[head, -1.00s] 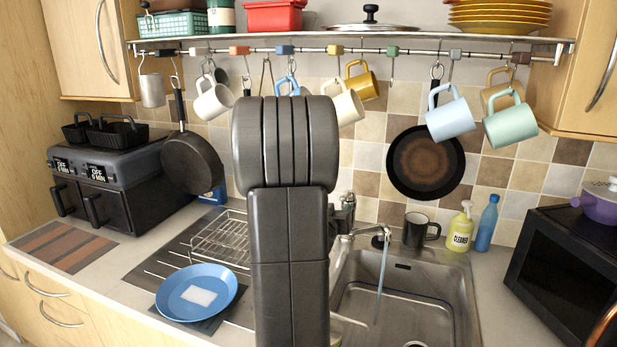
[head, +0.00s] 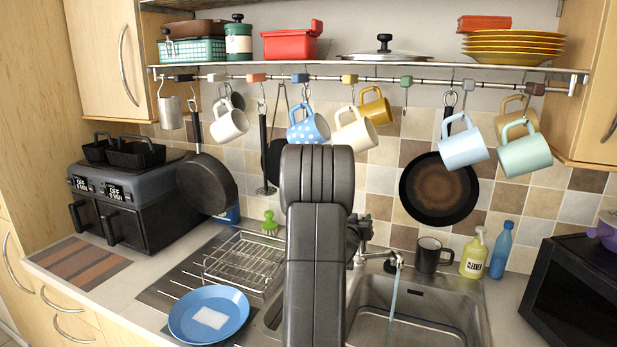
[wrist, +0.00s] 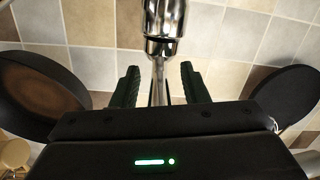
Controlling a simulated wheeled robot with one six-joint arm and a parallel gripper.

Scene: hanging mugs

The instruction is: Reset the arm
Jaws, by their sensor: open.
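My gripper (wrist: 159,76) is open in the wrist view. Its two dark green fingers stand apart with nothing gripped between them, and a chrome tap part (wrist: 160,25) shows beyond. In the head view my arm's dark links cover the middle and hide most of the gripper. Mugs hang from the rail: a white one (head: 229,125), a blue dotted one (head: 305,128), a cream one (head: 354,134), a yellow one (head: 375,110), a light blue one (head: 463,149), a mint one (head: 524,156) and a tan one (head: 523,120) behind it.
Two dark pans (head: 207,184) (head: 438,190) hang at either side of my arm. Below are a sink (head: 470,300) with a thin stream from its tap, a black mug (head: 428,255), bottles (head: 473,255), a wire rack (head: 240,258) and a blue plate (head: 183,322). A microwave (head: 570,285) stands right.

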